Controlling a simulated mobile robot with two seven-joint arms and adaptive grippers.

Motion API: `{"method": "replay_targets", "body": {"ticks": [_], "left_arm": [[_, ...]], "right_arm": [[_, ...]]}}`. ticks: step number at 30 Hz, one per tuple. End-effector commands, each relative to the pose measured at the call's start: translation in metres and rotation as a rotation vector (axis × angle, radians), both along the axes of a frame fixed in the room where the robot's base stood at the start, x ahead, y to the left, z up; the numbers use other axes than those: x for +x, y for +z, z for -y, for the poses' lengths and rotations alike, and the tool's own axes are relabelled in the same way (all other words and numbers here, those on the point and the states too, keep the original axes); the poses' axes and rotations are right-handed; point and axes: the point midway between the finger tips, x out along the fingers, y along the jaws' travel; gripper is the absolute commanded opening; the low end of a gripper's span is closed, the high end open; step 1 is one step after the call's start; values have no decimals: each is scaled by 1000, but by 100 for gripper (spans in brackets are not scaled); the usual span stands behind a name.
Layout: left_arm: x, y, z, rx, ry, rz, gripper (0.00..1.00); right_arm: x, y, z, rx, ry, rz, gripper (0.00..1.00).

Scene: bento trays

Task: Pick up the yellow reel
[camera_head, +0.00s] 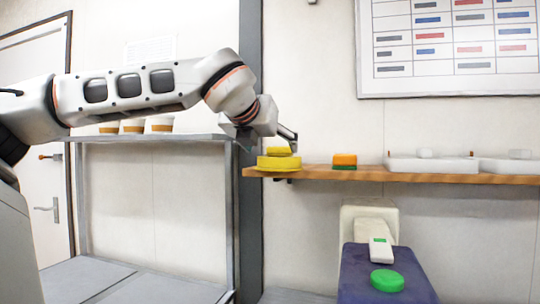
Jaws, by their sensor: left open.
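A yellow reel (278,164) lies flat at the left end of the wooden shelf. A smaller yellow piece (279,151) shows on top of it; I cannot tell whether it is part of the reel or a separate thing. My left gripper (274,143) reaches in from the left and is just above the yellow pieces, with its jaws open. One dark finger shows to the right above them; the other finger is hard to make out. I cannot tell whether the fingers touch anything. My right gripper is not in view.
On the wooden shelf (320,173), an orange and green block (344,160) sits right of the reel, then white trays (432,164). Several cups (133,126) stand on a grey ledge at left. Below, a dark blue seat (372,262) carries a green disc (387,280) and a white item (380,250).

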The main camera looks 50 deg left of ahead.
Motion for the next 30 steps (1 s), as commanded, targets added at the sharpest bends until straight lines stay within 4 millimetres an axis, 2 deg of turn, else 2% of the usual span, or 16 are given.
{"method": "replay_targets", "body": {"ticks": [11,21,30], "left_arm": [[29,-13,-13,-1,-1,-3,72],[63,-26,-28,-3,-1,-3,72],[68,-28,-31,-1,-1,-2,72]], "right_arm": [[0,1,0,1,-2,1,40],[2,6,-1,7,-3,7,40],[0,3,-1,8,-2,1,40]]}}
